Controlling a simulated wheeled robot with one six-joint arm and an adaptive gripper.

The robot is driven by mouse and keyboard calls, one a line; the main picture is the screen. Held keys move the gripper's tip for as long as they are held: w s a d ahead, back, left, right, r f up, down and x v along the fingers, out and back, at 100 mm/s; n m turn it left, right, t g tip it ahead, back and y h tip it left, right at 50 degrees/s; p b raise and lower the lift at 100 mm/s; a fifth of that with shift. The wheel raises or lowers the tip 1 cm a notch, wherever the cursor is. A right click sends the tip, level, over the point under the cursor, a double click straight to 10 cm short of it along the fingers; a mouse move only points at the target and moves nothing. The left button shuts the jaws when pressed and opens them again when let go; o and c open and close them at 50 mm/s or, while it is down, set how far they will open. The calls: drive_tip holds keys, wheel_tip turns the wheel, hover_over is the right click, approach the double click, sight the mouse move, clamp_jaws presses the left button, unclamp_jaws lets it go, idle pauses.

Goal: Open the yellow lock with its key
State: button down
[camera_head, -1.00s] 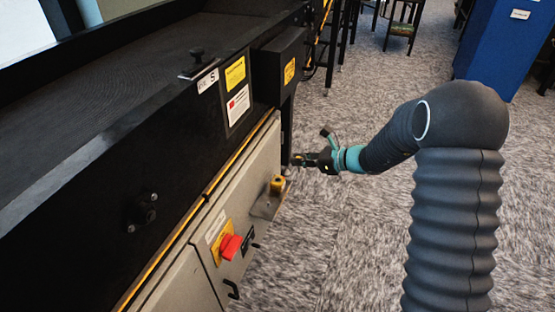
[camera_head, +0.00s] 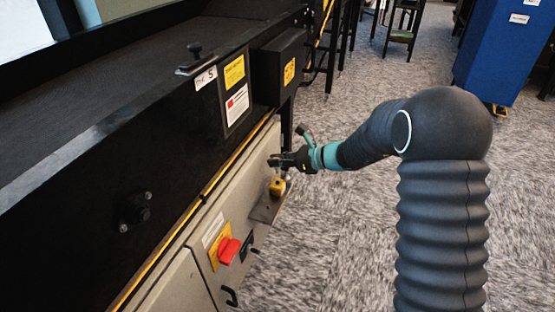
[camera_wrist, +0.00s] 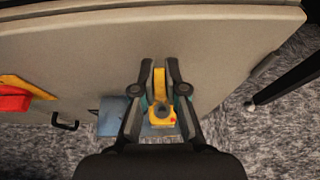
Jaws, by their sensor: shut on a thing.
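The yellow lock (camera_head: 277,186) sits on a small grey plate (camera_head: 267,207) that juts from the cabinet's right end. In the wrist view the yellow lock (camera_wrist: 162,116) shows below and between my fingers, with a round opening or ring on top. My gripper (camera_head: 276,161) is just above the lock. In the wrist view my gripper (camera_wrist: 159,72) is shut on a narrow yellow piece, which looks like the key (camera_wrist: 159,80). Its lower end lines up with the lock; I cannot tell whether they touch.
A red switch (camera_head: 228,250) on a yellow plate and a black handle (camera_head: 230,295) stick out from the grey cabinet (camera_head: 183,277). The black conveyor frame (camera_head: 100,200) rises above it. A blue bin (camera_head: 495,60) stands far right. The carpet beside the cabinet is clear.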

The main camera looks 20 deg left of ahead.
sight(277, 173)
drive_tip(key=shift+f+b, duration=1.75)
drive_tip(key=shift+f, duration=1.05)
drive_tip(key=shift+r+n+g+p, duration=0.2)
drive_tip(key=shift+n+g+p, duration=0.15)
drive_tip(key=shift+p, duration=0.2)
drive_tip(key=shift+n+g+h+p, duration=0.5)
drive_tip(key=shift+n+g+p, duration=1.25)
drive_tip(key=shift+n+g, duration=0.8)
drive_tip(key=n+g+h+p, duration=0.1)
drive_tip(key=n+g+h, duration=0.1)
drive_tip(key=n+g, duration=0.1)
drive_tip(key=shift+f+g+p, duration=0.1)
drive_tip(key=shift+g+p, duration=0.2)
drive_tip(key=shift+g, duration=0.2)
drive_tip(key=shift+n+g+h, duration=1.3)
drive_tip(key=shift+n+h, duration=0.2)
drive_tip(key=shift+n, duration=0.2)
drive_tip(key=shift+r+p, duration=1.85)
drive_tip(key=shift+r, duration=0.65)
